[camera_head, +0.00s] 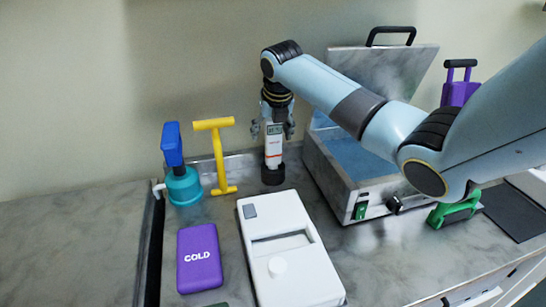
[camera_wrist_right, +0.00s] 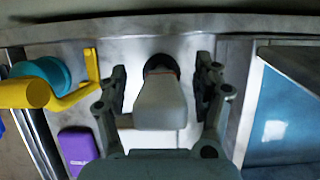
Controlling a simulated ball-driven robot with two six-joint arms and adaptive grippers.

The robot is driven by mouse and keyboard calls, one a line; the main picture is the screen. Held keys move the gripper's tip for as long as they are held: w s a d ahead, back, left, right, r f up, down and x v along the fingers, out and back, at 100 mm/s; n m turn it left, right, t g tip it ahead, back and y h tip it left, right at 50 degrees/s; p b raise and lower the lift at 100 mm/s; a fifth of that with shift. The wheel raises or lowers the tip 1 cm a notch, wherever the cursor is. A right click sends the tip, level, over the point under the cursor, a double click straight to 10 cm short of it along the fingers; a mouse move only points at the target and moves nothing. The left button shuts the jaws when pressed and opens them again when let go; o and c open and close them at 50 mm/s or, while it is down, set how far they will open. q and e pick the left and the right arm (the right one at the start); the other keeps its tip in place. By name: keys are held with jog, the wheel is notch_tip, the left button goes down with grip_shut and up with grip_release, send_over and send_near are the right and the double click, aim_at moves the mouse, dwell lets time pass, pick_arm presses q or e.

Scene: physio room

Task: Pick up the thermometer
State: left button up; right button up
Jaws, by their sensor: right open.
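The thermometer (camera_head: 273,147) is white with a small grey display and stands upright in a dark round holder (camera_head: 272,174) near the back wall. My right gripper (camera_head: 273,130) is above and around its upper part, pointing down. In the right wrist view the thermometer (camera_wrist_right: 160,102) lies between the two open fingers of my right gripper (camera_wrist_right: 161,92), with a gap on both sides. The fingers do not appear to touch it. My left gripper is in neither view.
A yellow T-shaped tool (camera_head: 217,155) and a blue-headed tool in a teal base (camera_head: 184,187) stand left of it. A metal box with a raised lid (camera_head: 345,190) stands close on the right. A white device (camera_head: 290,250) and purple COLD pack (camera_head: 199,257) lie in front.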

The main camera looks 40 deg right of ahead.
grip_shut()
dwell(0.5)
